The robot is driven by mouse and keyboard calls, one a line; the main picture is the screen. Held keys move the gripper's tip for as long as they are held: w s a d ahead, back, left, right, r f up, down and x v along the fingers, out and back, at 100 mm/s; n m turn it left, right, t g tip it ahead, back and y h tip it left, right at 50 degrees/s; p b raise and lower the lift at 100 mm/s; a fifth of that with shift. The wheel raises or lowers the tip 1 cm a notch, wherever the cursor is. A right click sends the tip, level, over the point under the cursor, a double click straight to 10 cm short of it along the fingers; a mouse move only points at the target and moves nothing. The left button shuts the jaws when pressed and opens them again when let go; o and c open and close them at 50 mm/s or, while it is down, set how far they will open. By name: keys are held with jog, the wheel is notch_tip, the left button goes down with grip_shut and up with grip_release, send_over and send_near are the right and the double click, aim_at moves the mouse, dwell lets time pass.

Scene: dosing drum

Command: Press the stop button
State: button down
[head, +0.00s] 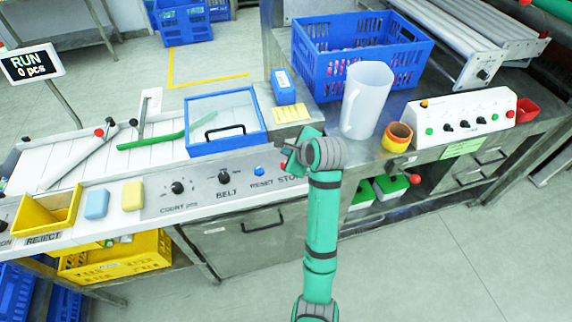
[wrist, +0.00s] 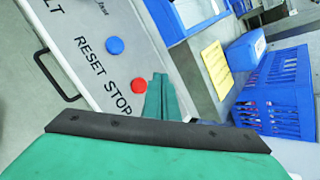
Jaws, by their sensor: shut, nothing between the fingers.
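The red stop button (wrist: 139,85) shows in the wrist view on the grey control panel, beside the word STOP. The blue reset button (wrist: 115,45) is next to it, and it also shows in the head view (head: 259,171). My gripper (wrist: 160,82) is shut and empty, its green fingertips just right of the red button in the wrist view. Whether they touch the button or hover above it I cannot tell. In the head view my gripper (head: 287,164) is over the right end of the panel and hides most of the stop button.
A clear-lidded blue frame (head: 222,150) lies behind the panel. A white jug (head: 366,100), a yellow-orange cup (head: 397,137) and a blue crate (head: 320,78) stand to the right. The display (head: 31,64) reads RUN, 0 pcs. The floor in front is clear.

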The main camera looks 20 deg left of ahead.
aim_at(283, 161)
jog(key=shift+f, duration=1.85)
jog(key=shift+f, duration=0.1)
dwell(0.6)
jog(key=shift+w+f, duration=0.1)
jog(key=shift+f, duration=0.15)
jog(key=shift+f, duration=0.5)
dwell(0.8)
dwell(0.3)
jog(key=shift+r, duration=0.9)
jog(key=shift+r, duration=2.35)
jog(key=shift+w+r, duration=0.15)
